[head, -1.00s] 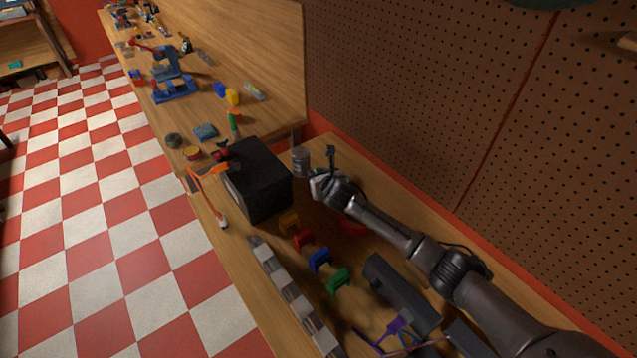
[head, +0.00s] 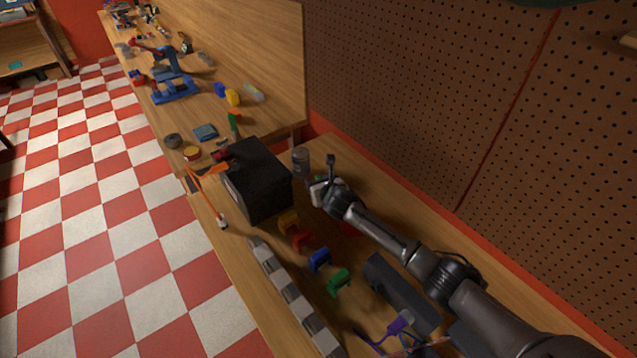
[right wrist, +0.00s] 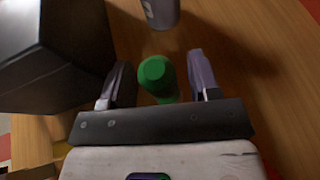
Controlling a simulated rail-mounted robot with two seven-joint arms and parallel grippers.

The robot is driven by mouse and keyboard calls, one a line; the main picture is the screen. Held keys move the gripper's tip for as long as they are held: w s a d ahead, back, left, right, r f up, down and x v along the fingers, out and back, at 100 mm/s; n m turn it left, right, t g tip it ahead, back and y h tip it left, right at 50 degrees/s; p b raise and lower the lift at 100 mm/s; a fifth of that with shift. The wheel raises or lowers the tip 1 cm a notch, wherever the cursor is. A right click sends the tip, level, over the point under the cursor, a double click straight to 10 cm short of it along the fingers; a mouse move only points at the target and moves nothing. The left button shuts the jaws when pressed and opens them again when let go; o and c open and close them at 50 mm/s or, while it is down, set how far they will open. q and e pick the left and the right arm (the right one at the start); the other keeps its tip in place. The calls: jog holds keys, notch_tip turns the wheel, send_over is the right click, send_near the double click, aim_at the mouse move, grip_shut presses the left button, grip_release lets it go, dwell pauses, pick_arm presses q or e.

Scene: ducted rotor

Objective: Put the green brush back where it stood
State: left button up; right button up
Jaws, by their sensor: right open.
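The green brush shows in the right wrist view as a rounded green end (right wrist: 157,75), between the two fingers of my right gripper (right wrist: 160,82). The fingers are apart, with a visible gap on each side of the green end. In the head view a small patch of green (head: 319,178) shows beside my right gripper (head: 314,186), between a grey can and my wrist. The rest of the brush is hidden, so I cannot tell what it stands in. My left gripper is not in view.
A grey can (head: 301,162) stands just beyond the gripper, and a black box (head: 262,180) stands to its left. Yellow, red, blue and green (head: 338,282) clip-like pieces lie nearer on the bench. A pegboard wall (head: 420,100) rises at the right.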

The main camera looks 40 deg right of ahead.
jog(key=shift+r, duration=0.15)
jog(key=shift+s+a+r, duration=0.1)
jog(key=shift+s+r, duration=0.2)
jog(key=shift+s, duration=0.2)
jog(key=p+v, duration=0.2)
jog(key=v, duration=0.9)
jog(key=shift+f, duration=0.15)
